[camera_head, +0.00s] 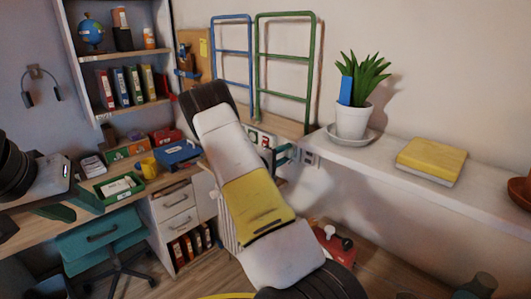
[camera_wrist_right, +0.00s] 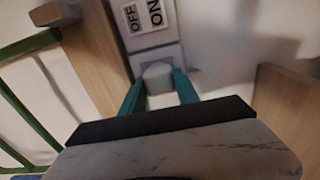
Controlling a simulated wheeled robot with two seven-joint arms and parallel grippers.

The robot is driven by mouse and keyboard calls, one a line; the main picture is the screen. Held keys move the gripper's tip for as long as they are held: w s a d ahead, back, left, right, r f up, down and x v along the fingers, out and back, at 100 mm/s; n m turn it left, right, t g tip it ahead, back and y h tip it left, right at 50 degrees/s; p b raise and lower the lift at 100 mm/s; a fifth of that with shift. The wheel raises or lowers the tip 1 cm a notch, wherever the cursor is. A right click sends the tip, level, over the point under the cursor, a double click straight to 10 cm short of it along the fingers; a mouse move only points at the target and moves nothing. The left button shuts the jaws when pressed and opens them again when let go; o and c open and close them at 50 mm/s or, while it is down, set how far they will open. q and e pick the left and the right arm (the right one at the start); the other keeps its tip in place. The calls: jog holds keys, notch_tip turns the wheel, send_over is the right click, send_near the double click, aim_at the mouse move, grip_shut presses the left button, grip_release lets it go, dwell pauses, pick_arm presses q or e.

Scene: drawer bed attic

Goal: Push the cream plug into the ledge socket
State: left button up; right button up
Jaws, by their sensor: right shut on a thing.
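My right gripper (camera_wrist_right: 160,92) has its teal fingers closed around the cream plug (camera_wrist_right: 158,76) in the right wrist view. The plug sits directly in front of a pale plate (camera_wrist_right: 150,58) below an OFF/ON label; I cannot tell whether it touches or enters it. In the head view the right gripper (camera_head: 285,155) is partly behind my own arm, near the wall just under the ledge (camera_head: 380,158). A small socket-like plate (camera_head: 309,157) is to its right. The plug is not distinguishable there. My left gripper (camera_head: 68,204) is at the far left, fingers apart and empty, over the desk edge.
Green rails (camera_head: 286,65) lean behind the arm. The desk holds a green tray (camera_head: 120,190), a yellow mug (camera_head: 149,167) and a blue box (camera_head: 178,154). A teal chair (camera_head: 100,236) is below.

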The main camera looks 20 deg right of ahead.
jog(key=shift+d, duration=0.1)
jog(key=o, duration=1.3)
jog(key=shift+o, duration=0.2)
jog(key=v, duration=0.7)
jog(key=shift+a, duration=0.35)
jog(key=shift+s, duration=0.1)
